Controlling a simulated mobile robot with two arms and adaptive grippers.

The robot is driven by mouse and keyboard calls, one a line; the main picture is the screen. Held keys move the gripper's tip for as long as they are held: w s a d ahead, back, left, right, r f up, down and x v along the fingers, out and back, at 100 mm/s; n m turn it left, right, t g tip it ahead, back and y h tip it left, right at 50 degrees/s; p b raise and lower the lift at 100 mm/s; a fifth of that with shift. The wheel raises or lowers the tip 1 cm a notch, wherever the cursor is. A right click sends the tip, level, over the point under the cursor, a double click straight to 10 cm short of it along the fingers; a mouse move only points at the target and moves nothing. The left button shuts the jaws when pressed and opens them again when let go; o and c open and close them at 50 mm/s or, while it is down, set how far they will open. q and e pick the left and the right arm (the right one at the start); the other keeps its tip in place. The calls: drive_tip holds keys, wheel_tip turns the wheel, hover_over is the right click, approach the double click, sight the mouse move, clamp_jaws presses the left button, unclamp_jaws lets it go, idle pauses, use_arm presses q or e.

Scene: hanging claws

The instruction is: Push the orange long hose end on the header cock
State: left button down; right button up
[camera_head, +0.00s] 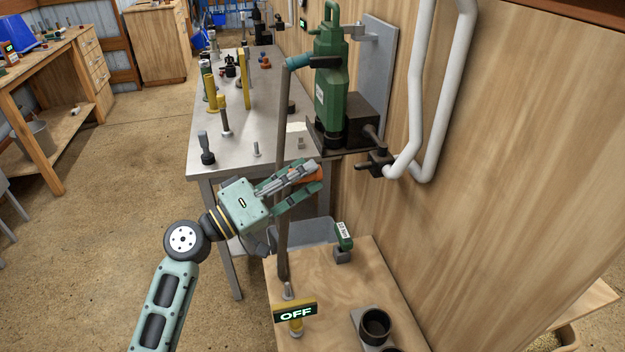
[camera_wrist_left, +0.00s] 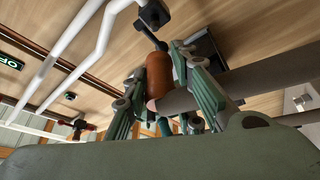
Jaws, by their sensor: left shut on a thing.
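My left gripper (camera_head: 318,173) reaches in from the lower left, its fingers shut around the orange hose end (camera_head: 305,176). In the left wrist view the orange hose end (camera_wrist_left: 159,76) is a short rust-orange cylinder between the two fingers. The black header cock (camera_head: 378,165) sits at the wall beside the white pipes. In the head view it is to the right of the gripper, with a gap between. In the left wrist view a black cock spout (camera_wrist_left: 152,32) lines up with the orange end; I cannot tell there whether they touch. My right gripper is not in view.
A long grey-brown hose (camera_head: 284,235) runs upright past my left gripper to a teal fitting (camera_head: 298,62) by a green machine (camera_head: 330,85). White pipes (camera_head: 418,90) run along the wooden wall. A low wooden bench (camera_head: 350,290) bears an OFF sign (camera_head: 295,313).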

sight(321, 177)
use_arm(q)
drive_tip(key=shift+d, duration=0.1)
drive_tip(key=shift+s+f+b, duration=0.1)
drive_tip(key=shift+f+b, duration=0.05)
drive_tip(key=shift+b, duration=0.55)
drive_tip(key=d, duration=0.1)
drive_tip(key=w+d, duration=0.1)
drive_tip(key=d, duration=0.1)
drive_tip(key=shift+w+d, duration=0.25)
drive_tip(key=shift+d, duration=0.35)
drive_tip(key=shift+w+d, duration=0.2)
drive_tip(key=shift+d, duration=0.4)
drive_tip(key=shift+b, duration=0.5)
idle(0.4)
drive_tip(key=shift+w+d, duration=0.25)
drive_tip(key=shift+d, duration=0.6)
drive_tip(key=shift+w+d, duration=0.25)
drive_tip(key=shift+d, duration=0.55)
drive_tip(key=c, duration=1.4)
unclamp_jaws()
